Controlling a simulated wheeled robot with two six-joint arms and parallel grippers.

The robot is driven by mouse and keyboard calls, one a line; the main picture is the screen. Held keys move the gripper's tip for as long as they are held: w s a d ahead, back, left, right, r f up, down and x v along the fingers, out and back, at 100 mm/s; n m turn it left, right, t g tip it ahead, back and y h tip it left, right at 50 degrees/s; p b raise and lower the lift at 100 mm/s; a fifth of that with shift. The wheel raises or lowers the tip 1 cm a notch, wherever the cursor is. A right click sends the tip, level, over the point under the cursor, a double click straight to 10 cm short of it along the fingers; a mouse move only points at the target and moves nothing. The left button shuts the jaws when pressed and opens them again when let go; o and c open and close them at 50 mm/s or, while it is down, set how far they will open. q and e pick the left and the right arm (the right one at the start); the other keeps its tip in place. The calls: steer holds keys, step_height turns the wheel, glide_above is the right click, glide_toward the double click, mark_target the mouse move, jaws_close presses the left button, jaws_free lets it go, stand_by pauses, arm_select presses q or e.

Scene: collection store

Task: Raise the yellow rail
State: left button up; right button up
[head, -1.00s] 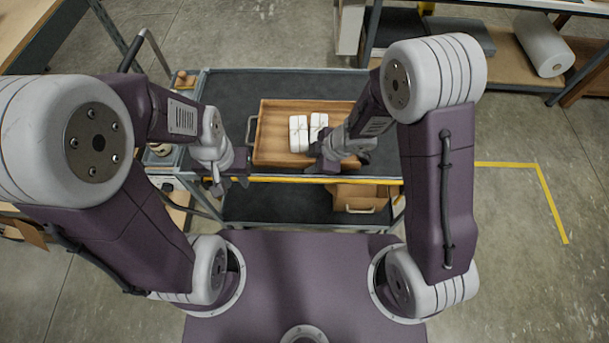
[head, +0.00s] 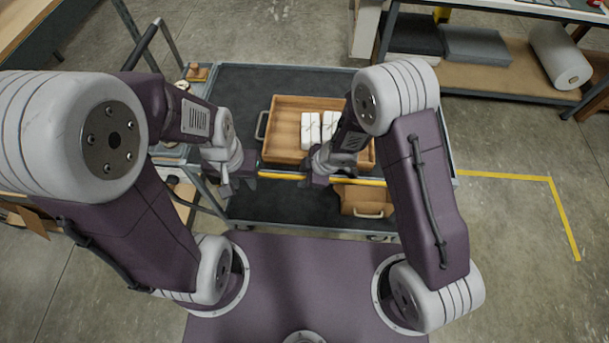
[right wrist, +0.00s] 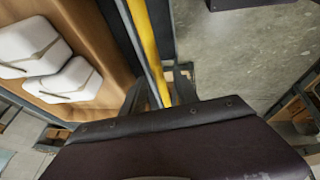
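The yellow rail (head: 357,180) runs along the near edge of the dark-topped cart in the head view. My left gripper (head: 240,180) is at the rail's left end; its fingers are too small and hidden to tell if they hold it. My right gripper (head: 316,181) is over the middle of the rail. In the right wrist view, the yellow rail (right wrist: 145,40) runs down between the two fingers of my right gripper (right wrist: 159,92), which stand apart with gaps beside the rail.
A wooden tray (head: 285,150) with white tied bundles (head: 311,130) sits on the cart top (head: 240,85), close behind the rail. A shelf with a white roll (head: 560,57) stands at the back right. Floor is clear at right.

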jaws_close()
stand_by(1.3)
